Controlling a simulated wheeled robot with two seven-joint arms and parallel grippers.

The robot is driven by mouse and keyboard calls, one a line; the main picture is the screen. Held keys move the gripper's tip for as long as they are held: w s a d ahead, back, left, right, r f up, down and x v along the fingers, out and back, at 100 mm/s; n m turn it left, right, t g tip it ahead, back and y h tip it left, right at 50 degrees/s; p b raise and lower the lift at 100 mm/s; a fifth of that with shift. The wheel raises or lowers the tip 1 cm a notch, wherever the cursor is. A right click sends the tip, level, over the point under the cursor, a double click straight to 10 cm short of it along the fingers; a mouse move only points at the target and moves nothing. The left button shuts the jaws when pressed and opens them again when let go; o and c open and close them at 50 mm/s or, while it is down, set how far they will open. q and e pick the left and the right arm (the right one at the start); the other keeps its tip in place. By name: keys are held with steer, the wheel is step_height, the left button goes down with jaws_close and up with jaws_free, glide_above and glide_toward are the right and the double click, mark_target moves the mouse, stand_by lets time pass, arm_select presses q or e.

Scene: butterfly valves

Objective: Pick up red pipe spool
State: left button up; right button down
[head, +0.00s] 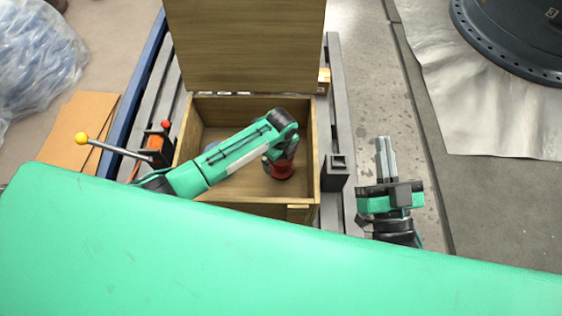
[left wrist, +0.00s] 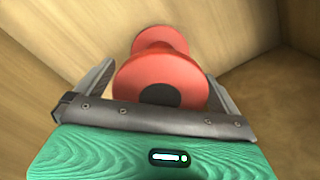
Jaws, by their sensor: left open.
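The red pipe spool (head: 284,169) stands in the right part of the open wooden crate (head: 254,104). It is partly hidden by my left wrist in the head view. In the left wrist view the spool (left wrist: 160,68) shows two round red flanges and a dark bore. My left gripper (left wrist: 161,74) is open, with one finger on each side of the spool. I cannot tell whether the fingers touch it. My right gripper (head: 386,158) is outside the crate to the right, with its fingers close together and nothing between them.
The raised crate lid (head: 245,45) stands at the back. A lever with a yellow knob (head: 82,138) is left of the crate. A dark square block (head: 337,172) sits at its right.

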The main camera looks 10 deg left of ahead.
arm_select(q)
steer(key=c, duration=1.2)
steer(key=shift+c, duration=0.9)
steer(key=shift+r, duration=0.2)
